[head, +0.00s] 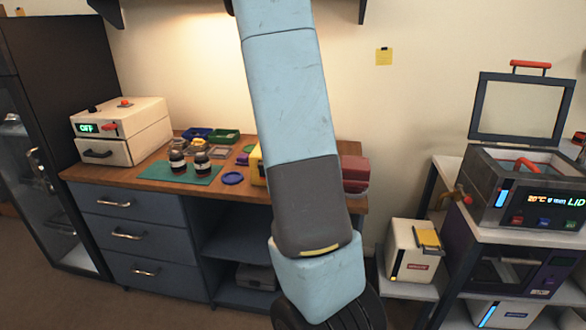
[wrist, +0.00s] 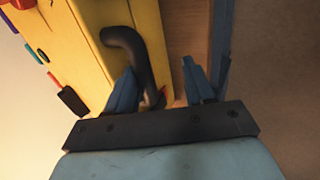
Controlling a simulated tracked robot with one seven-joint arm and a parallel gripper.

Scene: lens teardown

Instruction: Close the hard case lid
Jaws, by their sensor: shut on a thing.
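The yellow hard case (head: 257,167) stands on the wooden workbench. In the head view only a yellow sliver shows left of my arm. In the wrist view the yellow case (wrist: 85,45) fills the upper left, with a curved black handle (wrist: 128,45) on its face. My gripper (wrist: 160,82) has its two blue fingers on either side of the handle's lower end and is shut on it. My gripper is hidden behind my arm in the head view. Whether the lid is open or down cannot be told.
Left on the workbench (head: 150,182) are a teal mat (head: 165,172) with two dark jars, a purple disc (head: 232,178) and small trays. A red box (head: 355,170) stands right of my arm. A shelf rack with machines stands further right.

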